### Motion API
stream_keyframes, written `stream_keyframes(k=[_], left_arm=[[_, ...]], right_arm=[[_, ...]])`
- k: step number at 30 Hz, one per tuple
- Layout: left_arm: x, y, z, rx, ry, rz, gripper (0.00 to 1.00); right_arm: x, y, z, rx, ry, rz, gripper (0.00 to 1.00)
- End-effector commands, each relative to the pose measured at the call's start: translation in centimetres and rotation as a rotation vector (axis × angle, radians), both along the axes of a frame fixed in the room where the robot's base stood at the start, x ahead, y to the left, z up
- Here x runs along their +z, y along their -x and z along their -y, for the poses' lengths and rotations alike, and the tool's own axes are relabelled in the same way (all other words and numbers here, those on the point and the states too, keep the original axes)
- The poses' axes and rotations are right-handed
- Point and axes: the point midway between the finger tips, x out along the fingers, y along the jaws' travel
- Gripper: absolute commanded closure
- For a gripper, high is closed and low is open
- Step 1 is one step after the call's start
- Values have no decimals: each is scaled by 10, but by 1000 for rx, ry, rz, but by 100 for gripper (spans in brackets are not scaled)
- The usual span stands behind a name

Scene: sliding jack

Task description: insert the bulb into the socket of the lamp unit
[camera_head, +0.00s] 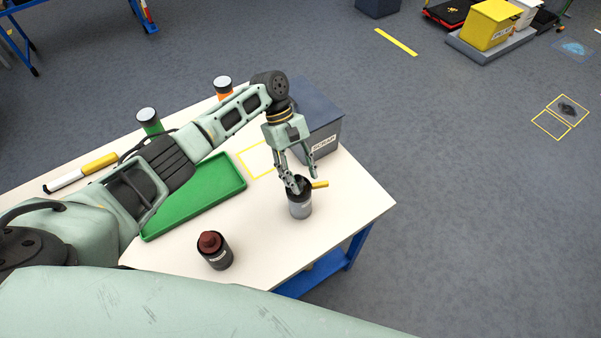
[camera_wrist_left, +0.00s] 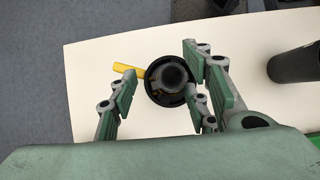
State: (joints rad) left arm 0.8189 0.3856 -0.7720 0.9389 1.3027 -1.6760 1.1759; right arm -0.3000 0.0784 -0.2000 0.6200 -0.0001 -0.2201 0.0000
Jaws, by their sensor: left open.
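A grey cylinder with a black top and a yellow lever (camera_head: 300,207) stands upright near the table's front right edge; it looks like the lamp unit. In the left wrist view its black ring (camera_wrist_left: 151,90) surrounds a round grey opening or part; I cannot tell which. My left gripper (camera_head: 302,181) is open and points down at its top. In the left wrist view the fingers (camera_wrist_left: 165,88) stand either side of the ring; contact is unclear. A dark red domed piece (camera_head: 209,240) sits on a black cylinder (camera_head: 217,259); I cannot tell whether it is the bulb.
A green tray (camera_head: 207,203) lies left of the gripper. A dark SCRAP box (camera_head: 318,122) stands behind it. The white tabletop (camera_head: 362,205) is clear at right.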

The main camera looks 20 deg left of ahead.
Motion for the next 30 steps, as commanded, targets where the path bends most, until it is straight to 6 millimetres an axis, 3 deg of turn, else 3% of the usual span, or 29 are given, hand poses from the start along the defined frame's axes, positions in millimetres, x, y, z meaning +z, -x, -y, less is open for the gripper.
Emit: stream_keyframes(k=[8,21,30], left_arm=[[9,-4,-5,1,-1,1,56],[82,-33,-42,1,0,3,56],[101,-40,-51,1,0,0,56]], right_arm=[[0,0,3,2,3,0,60],[0,0,1,1,2,0,60],[0,0,1,1,1,0,60]])
